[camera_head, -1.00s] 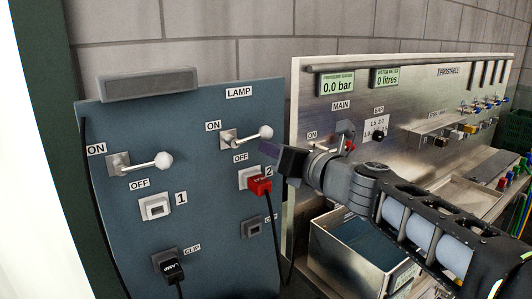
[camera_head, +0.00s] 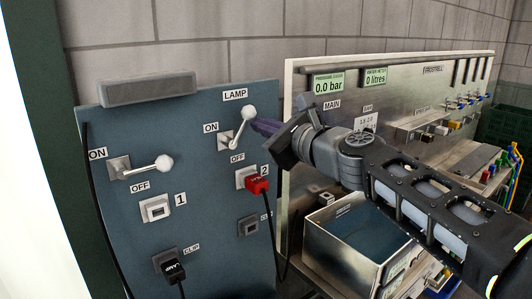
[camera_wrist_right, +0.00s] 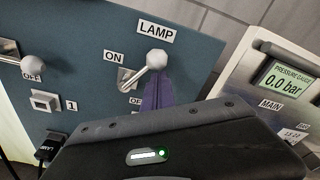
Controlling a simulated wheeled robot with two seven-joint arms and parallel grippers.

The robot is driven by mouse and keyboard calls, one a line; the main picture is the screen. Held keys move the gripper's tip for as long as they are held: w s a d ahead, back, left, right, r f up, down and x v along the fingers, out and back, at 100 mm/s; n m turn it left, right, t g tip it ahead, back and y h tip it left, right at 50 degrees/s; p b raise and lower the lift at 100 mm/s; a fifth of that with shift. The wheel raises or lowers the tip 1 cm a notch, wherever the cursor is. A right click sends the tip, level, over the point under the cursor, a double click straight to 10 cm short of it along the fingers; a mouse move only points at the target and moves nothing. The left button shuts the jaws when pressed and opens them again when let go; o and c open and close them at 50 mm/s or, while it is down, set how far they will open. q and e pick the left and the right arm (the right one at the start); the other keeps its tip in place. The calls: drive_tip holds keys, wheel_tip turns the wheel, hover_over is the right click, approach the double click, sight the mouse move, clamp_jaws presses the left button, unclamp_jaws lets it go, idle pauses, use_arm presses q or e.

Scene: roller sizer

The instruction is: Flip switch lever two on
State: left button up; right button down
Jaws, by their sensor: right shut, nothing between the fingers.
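Switch lever two (camera_head: 241,127) is on the blue panel (camera_head: 205,190), above the socket marked 2. Its white ball knob now points up and slightly right, toward the LAMP label. It also shows in the right wrist view (camera_wrist_right: 146,69), tilted up near the ON label. My right gripper (camera_head: 262,128) is shut and empty. Its purple fingertips are just right of the lever, at or near the knob; whether they touch is unclear. Lever one (camera_head: 143,168) on the left points right, roughly level. My left gripper is not in view.
A red plug (camera_head: 258,185) with a black cord sits in socket 2, below my gripper. A black plug (camera_head: 173,271) is at the lower left. The steel panel (camera_head: 390,100) with gauges stands behind my right arm. A metal box (camera_head: 345,250) is below it.

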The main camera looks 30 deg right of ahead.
drive_tip(key=shift+s+a+r+n, duration=0.1)
drive_tip(key=shift+a+r+n, duration=0.4)
drive_tip(key=shift+n, duration=0.6)
drive_tip(key=shift+s+a+r+n, duration=0.1)
drive_tip(key=shift+a+r+n, duration=0.4)
drive_tip(key=shift+n, duration=0.6)
drive_tip(key=shift+f, duration=0.1)
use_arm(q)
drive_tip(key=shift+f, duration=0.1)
use_arm(e)
drive_tip(key=shift+f, duration=0.1)
